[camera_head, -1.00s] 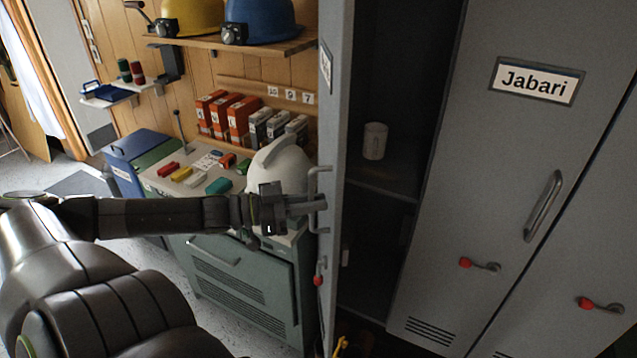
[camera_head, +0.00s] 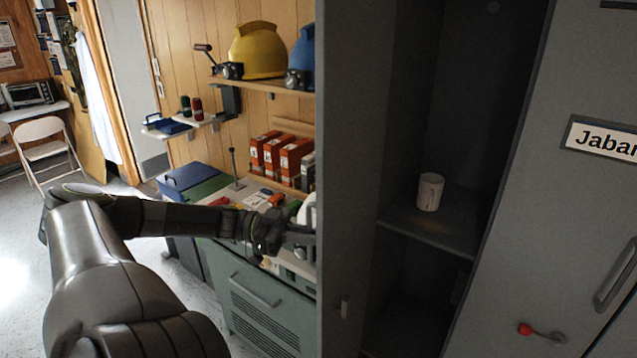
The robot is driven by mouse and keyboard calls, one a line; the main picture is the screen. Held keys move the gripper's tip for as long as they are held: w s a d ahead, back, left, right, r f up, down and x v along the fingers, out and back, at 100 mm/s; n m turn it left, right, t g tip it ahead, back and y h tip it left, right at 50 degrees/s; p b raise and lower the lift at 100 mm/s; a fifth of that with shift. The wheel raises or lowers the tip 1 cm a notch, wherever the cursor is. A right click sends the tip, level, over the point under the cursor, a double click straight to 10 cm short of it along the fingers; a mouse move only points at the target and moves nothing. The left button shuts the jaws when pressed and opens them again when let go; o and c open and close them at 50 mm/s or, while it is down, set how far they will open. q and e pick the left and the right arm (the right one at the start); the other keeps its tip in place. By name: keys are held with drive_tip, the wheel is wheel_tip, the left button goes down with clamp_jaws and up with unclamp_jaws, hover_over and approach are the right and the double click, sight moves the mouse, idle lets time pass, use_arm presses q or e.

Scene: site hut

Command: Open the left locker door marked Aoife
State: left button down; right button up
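The left locker door (camera_head: 346,130) stands wide open, seen on its dark inner face. Its name plate and handle are hidden from this side. My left gripper (camera_head: 300,238) is at the door's outer side near its free edge, where the handle was visible earlier. The fingertips are partly hidden by the door edge, so I cannot tell whether they grip the handle. Inside the open locker, a white mug (camera_head: 430,192) stands on a shelf (camera_head: 425,236). My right gripper is not in view.
The closed Jabari locker door (camera_head: 585,230) is at the right, with a red-knobbed latch (camera_head: 525,329). Left of the open door are a grey-green cabinet (camera_head: 262,295), a shelf with a yellow helmet (camera_head: 257,50) and a blue helmet (camera_head: 302,55).

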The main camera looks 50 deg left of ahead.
use_arm(q)
drive_tip(key=shift+s+a, duration=0.1)
drive_tip(key=shift+a, duration=0.25)
drive_tip(key=c, duration=1.6)
unclamp_jaws()
drive_tip(key=shift+o, duration=0.2)
drive_tip(key=b+v, duration=0.1)
drive_tip(key=v, duration=1.6)
drive_tip(key=shift+a+f, duration=0.1)
drive_tip(key=shift+a, duration=0.1)
